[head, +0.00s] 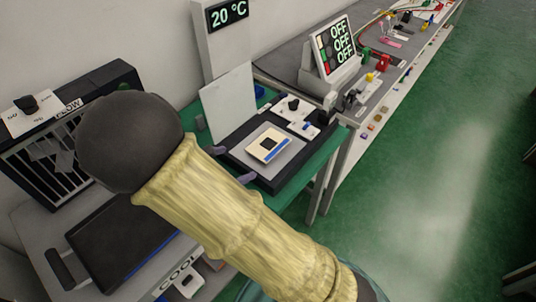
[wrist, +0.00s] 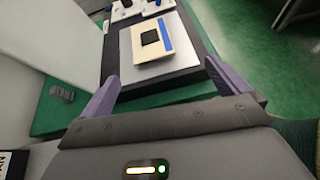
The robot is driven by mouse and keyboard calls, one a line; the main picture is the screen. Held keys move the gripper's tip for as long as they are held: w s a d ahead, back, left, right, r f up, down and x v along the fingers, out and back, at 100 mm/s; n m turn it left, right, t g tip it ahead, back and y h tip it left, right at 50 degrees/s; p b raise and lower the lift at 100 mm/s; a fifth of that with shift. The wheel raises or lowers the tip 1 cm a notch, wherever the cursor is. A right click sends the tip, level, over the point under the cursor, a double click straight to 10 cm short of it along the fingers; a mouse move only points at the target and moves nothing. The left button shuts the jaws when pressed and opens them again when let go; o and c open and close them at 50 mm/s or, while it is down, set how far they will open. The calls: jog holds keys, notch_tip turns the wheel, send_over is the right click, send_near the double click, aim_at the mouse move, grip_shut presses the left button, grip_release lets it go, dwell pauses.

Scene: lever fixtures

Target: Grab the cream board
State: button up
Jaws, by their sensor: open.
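The cream board (head: 268,145) is a flat square with a dark chip and a blue strip. It lies on a grey plate (head: 285,162) on a black base on the green table. In the wrist view the cream board (wrist: 152,41) is ahead of my gripper, near the top middle. My gripper (wrist: 163,82) has its two purple fingers spread wide, with nothing between them, and they are short of the board. In the head view my gripper (head: 232,165) shows only as purple fingertips beside the black base; my arm hides the rest.
Knobs and a small blue switch sit on white panels (head: 303,124) just behind the board. A white upright panel (head: 229,103) stands at its left under a 20 °C display (head: 227,13). A black rack (head: 65,130) is at the far left. Green floor (head: 420,190) is clear at right.

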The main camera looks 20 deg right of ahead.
jog(key=shift+w+a+n+t, duration=0.3)
jog(key=shift+a+n+t, duration=0.3)
jog(key=shift+a, duration=0.1)
jog(key=shift+d+f, duration=0.1)
send_near(268, 143)
jog(key=x, duration=0.3)
jog(key=shift+s+f, duration=0.1)
jog(key=shift+f, duration=0.1)
jog(key=shift+w+d+f, duration=0.1)
jog(key=shift+w+d, duration=0.05)
jog(key=shift+w, duration=0.05)
jog(key=shift+d, duration=0.1)
jog(key=x, duration=0.5)
jog(key=shift+w+d, duration=0.1)
jog(key=shift+c, duration=0.4)
